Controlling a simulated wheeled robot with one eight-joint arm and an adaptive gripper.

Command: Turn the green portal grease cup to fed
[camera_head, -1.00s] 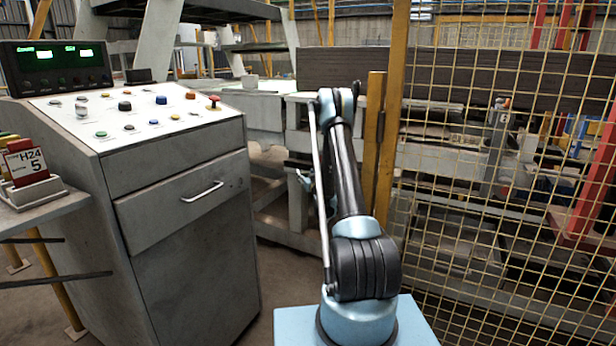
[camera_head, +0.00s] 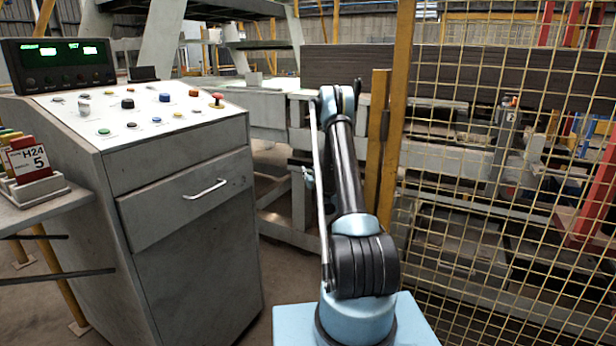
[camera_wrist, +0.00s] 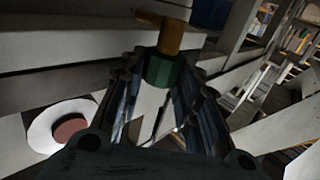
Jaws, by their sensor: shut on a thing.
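In the wrist view the green portal grease cup (camera_wrist: 164,71) is a short dark green cylinder with a brass-coloured stem (camera_wrist: 171,37) beyond it. My gripper (camera_wrist: 162,80) has one finger on each side of the cup and is shut on it. The cup's markings are too dark to read, so its turned position cannot be told. In the head view my arm reaches toward the grey machine frame (camera_head: 268,108), and the cup is hidden there.
A white disc with a red-brown centre (camera_wrist: 69,131) lies left of my gripper. In the head view a grey control console (camera_head: 190,240) stands left, a yellow mesh fence (camera_head: 480,235) right. A yellow post (camera_head: 378,140) stands close beside my arm.

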